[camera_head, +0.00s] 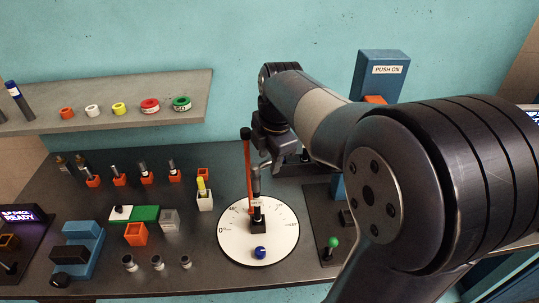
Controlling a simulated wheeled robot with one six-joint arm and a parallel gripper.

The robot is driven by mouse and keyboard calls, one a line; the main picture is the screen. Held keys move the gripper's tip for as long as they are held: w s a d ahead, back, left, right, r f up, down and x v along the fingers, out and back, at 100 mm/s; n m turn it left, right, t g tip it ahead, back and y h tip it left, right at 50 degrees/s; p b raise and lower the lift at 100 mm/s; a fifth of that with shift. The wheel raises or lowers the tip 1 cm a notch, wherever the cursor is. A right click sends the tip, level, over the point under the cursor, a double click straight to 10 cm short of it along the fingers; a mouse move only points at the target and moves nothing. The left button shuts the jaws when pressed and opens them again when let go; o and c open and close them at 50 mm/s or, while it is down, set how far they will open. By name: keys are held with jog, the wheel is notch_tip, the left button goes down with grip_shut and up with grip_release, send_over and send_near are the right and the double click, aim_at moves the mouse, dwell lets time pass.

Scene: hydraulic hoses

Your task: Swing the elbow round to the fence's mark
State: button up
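A round white dial plate (232,247) with a printed degree scale lies on the bench; "0°" shows at its left edge. A small black block (258,226) stands at its middle with a dark upright fitting, apparently the elbow (256,186), rising from it. A tall orange-red post (249,180) with a black top stands just left of the elbow and may be the fence. A blue knob (260,253) sits at the dial's front. My gripper (262,168) is at the elbow's upper end; its fingers are small and dark, so their opening and any contact are unclear.
A grey shelf (60,127) at the back left bears coloured rings. Orange holders with fittings, a yellow-topped piece in a white holder (205,201) and blue blocks (77,250) stand left of the dial. A green-topped lever (332,242) stands right. My arm hides much of the right side.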

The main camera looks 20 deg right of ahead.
jog(key=c, duration=0.7)
jog(key=shift+w+n, duration=0.3)
jog(key=shift+n, duration=0.6)
